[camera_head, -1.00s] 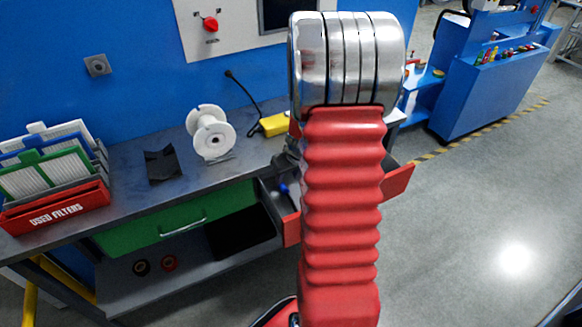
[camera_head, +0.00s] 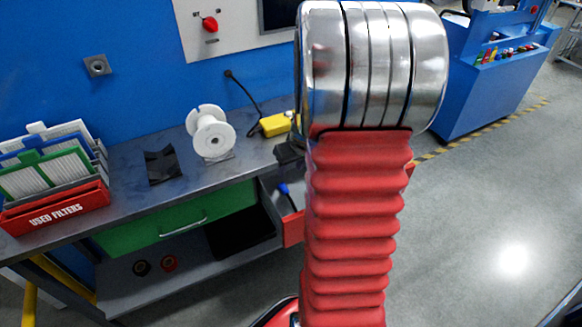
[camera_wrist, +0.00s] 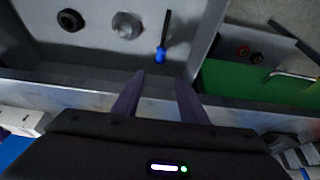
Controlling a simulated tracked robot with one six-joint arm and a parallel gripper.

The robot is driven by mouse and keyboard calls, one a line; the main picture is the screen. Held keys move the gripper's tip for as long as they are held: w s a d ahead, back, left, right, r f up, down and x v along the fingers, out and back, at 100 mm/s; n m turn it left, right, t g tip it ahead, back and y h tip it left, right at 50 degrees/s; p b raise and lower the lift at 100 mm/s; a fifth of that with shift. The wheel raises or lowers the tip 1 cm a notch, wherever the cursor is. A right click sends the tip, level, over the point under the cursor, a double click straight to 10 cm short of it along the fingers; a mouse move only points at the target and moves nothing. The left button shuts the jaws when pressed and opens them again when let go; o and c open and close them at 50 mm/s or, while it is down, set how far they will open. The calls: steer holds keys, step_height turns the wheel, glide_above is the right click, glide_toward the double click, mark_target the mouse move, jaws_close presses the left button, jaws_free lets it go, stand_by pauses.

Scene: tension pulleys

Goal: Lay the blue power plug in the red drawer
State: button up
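The red drawer (camera_head: 293,230) stands pulled out at the right end of the workbench, partly hidden behind my arm. Its grey inside (camera_wrist: 85,48) shows in the wrist view, with a black ring, a metal nut and a blue-handled screwdriver in it. My gripper (camera_wrist: 160,80) has its two fingers apart with nothing between them, over the near side of the drawer. In the head view it is mostly hidden behind my arm.
A white spool (camera_head: 211,133), a black holder (camera_head: 162,166) and a yellow block (camera_head: 275,124) with a black cable stand on the bench. A red box of filters (camera_head: 55,208) is at the left. The green drawer (camera_head: 175,217) is beside the red one.

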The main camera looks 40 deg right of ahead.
stand_by(0.4)
steer(key=s+a+r+n, duration=0.1)
steer(key=a+r, duration=0.5)
steer(key=a, duration=0.3)
steer(key=a+r+n, duration=0.1)
steer(key=a+r, duration=0.5)
steer(key=a, duration=0.3)
steer(key=s+a+r+n+t+y, duration=0.1)
steer(key=s+a+r, duration=0.6)
steer(key=s+a, duration=0.5)
steer(key=shift+s+a, duration=0.2)
steer(key=shift+a, duration=0.2)
steer(key=shift+c, duration=1)
